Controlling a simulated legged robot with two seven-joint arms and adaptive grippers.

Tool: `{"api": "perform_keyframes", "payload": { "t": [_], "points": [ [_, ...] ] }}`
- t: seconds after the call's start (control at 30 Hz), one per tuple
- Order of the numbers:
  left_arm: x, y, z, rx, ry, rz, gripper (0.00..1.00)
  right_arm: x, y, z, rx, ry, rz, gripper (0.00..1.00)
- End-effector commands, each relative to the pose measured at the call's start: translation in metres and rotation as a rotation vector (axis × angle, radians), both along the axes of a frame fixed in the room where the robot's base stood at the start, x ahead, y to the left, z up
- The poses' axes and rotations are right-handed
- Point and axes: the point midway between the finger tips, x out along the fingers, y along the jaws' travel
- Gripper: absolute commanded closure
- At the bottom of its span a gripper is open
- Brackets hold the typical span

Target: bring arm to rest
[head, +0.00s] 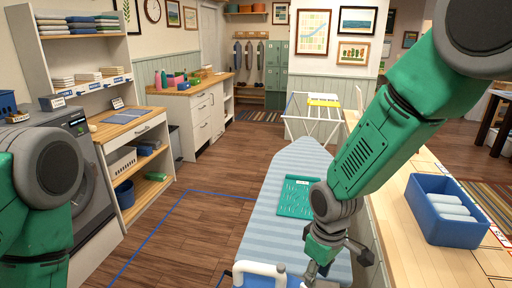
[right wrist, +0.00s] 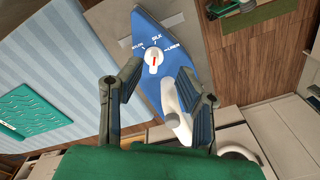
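My right gripper (head: 335,258) hangs over the near end of the blue-striped ironing board (head: 262,213). In the right wrist view its two dark fingers (right wrist: 158,100) are spread apart with nothing held between them. A blue iron (right wrist: 150,62) with a white dial and a white handle (right wrist: 180,122) lies beyond the fingers; the handle appears near the right finger, not clasped. A white handle-like part (head: 262,269) shows left of the gripper in the head view. My left arm (head: 40,185) is bent at the left edge, its gripper out of view.
A blue bin with rolled towels (head: 450,212) stands on the wooden counter (head: 415,205) at right. A drying rack (head: 318,120) stands behind. The wooden floor (head: 215,180) left of the board is clear.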

Motion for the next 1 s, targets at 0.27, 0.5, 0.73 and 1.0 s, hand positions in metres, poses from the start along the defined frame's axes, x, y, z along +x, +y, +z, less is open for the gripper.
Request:
{"api": "perform_keyframes", "payload": {
  "t": [0.27, 0.5, 0.73, 1.0],
  "points": [
    [0.0, 0.0, 0.0, 0.0, 0.0, 0.0, 0.6, -0.139, -0.071, -0.133, 0.041, 0.042, -0.372, 0.69],
    [0.0, 0.0, 0.0, 0.0, 0.0, 0.0, 0.6, -0.251, -0.118, -0.164, -0.001, 0.034, -0.627, 0.69],
    [0.0, 0.0, -0.035, 0.0, 0.0, 0.0, 0.6, -0.283, -0.133, -0.197, -0.025, 0.002, -0.705, 0.69],
    [0.0, 0.0, -0.105, 0.0, 0.0, 0.0, 0.6, -0.273, -0.129, -0.264, -0.022, -0.021, -0.667, 0.69]
  ]
}}
